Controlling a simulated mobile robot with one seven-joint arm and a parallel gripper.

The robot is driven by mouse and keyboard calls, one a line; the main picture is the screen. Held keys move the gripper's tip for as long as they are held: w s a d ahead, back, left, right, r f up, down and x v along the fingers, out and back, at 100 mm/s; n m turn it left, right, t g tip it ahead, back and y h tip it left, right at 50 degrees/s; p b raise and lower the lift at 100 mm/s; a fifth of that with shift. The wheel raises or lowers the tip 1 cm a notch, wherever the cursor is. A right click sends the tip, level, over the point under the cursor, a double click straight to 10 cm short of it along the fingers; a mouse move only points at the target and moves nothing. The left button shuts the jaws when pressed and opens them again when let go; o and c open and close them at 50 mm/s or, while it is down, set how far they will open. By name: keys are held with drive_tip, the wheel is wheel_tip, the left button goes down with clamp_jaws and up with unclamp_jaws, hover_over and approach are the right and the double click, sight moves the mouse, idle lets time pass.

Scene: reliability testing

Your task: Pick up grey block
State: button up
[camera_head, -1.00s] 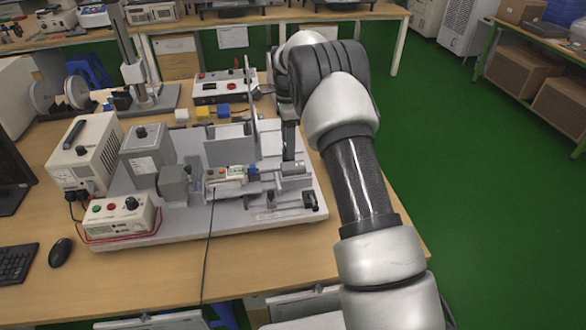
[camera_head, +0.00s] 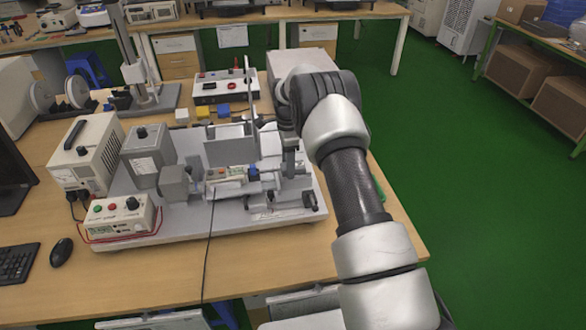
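A small pale grey-white block (camera_head: 182,116) sits on the wooden table behind the test rig, at the left end of a short row. A yellow block (camera_head: 203,111) and a blue block (camera_head: 223,111) are to its right. I cannot be sure that the pale block is the grey one. My arm reaches in from the lower right. My gripper (camera_head: 289,158) seems to be over the right part of the rig, well to the right of the blocks. It is small and partly hidden by my arm, so its fingers cannot be read.
The rig's grey baseplate (camera_head: 150,225) fills the table's middle, with upright plates and motors on it. A power supply (camera_head: 88,155) and a control box (camera_head: 120,218) stand left. A white instrument (camera_head: 222,88) stands behind the blocks. A black cable (camera_head: 209,255) hangs over the front edge.

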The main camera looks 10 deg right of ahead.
drive_tip(key=c, duration=1.2)
drive_tip(key=shift+r, duration=0.1)
